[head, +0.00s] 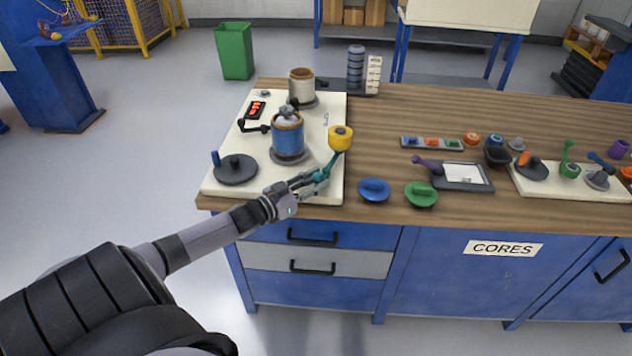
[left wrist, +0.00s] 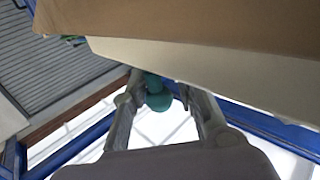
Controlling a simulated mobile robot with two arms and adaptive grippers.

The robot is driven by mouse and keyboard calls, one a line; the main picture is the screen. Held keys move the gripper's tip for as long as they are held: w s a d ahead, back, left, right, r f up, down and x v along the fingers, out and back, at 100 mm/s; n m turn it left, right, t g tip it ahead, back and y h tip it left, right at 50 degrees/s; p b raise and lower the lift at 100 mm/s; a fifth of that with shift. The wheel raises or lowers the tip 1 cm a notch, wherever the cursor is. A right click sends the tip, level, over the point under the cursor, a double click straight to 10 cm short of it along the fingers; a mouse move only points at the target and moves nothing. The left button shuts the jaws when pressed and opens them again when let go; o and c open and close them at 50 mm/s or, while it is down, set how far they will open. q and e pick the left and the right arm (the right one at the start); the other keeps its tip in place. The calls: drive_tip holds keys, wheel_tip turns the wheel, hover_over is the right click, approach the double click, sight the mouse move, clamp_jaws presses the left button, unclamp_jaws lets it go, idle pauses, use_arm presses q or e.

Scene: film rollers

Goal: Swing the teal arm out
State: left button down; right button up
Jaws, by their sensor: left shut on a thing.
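The teal arm (head: 328,166) is at the front right of the cream machine plate (head: 235,110), with a yellow roller (head: 340,138) at its upper end. My left gripper (head: 316,178) reaches in from the left and is shut on the teal arm's lower part. In the left wrist view, a teal part (left wrist: 158,97) shows between the two fingers of the left gripper (left wrist: 160,100). The fingers hide some of the teal arm in the head view. My right gripper is not in view.
A blue-wrapped roll (head: 288,138) stands behind the gripper on the plate. A dark disc with a blue peg (head: 236,170) is to its left. Blue (head: 374,189) and green (head: 421,194) round caps lie on the wooden bench (head: 380,120) to the right.

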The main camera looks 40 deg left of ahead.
use_arm(q)
drive_tip(key=c, duration=1.8)
unclamp_jaws()
drive_tip(key=shift+d, duration=0.45)
drive_tip(key=o, duration=0.4)
drive_tip(key=shift+w+d+r, duration=0.1)
drive_tip(key=shift+w+d, duration=0.1)
drive_tip(key=shift+o, duration=0.3)
drive_tip(key=shift+s+a, duration=0.15)
drive_tip(key=shift+a, duration=0.2)
drive_tip(key=v, duration=1.1)
drive_tip(key=shift+s, duration=0.4)
